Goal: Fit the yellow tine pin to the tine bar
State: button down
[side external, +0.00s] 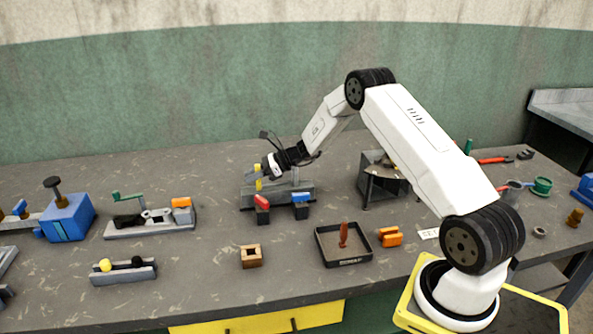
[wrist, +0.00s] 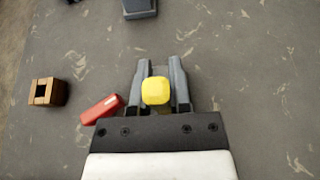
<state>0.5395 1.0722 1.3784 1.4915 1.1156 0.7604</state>
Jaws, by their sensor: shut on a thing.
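The yellow tine pin (wrist: 157,91) is between the two grey jaws of my gripper (wrist: 160,80) in the wrist view, its squarish top facing the camera. In the side view my gripper (side external: 265,172) is shut on the pin, whose yellow shows above and below the jaws (side external: 258,185). The pin looks about upright, at the left part of a long grey block (side external: 305,188), which appears to be the tine bar. A post rises from this block. I cannot tell whether the pin's lower end touches the block or is in it.
A wooden socket block (side external: 251,257) and a dark tray (side external: 322,259) are nearer the front. A grey holder with yellow and black knobs (side external: 140,274) is at left. A dark box-like stand (side external: 372,190) is right.

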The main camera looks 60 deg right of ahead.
jog(key=shift+r, duration=0.15)
jog(key=shift+c, duration=2.4)
grip_release()
jog(key=shift+d, duration=0.1)
jog(key=shift+s+d+r, duration=0.2)
jog(key=shift+s+d, duration=0.1)
jog(key=shift+s, duration=0.05)
jog(key=shift+v, duration=1)
notch_tip(320, 180, up, 7)
jog(key=shift+a, duration=0.1)
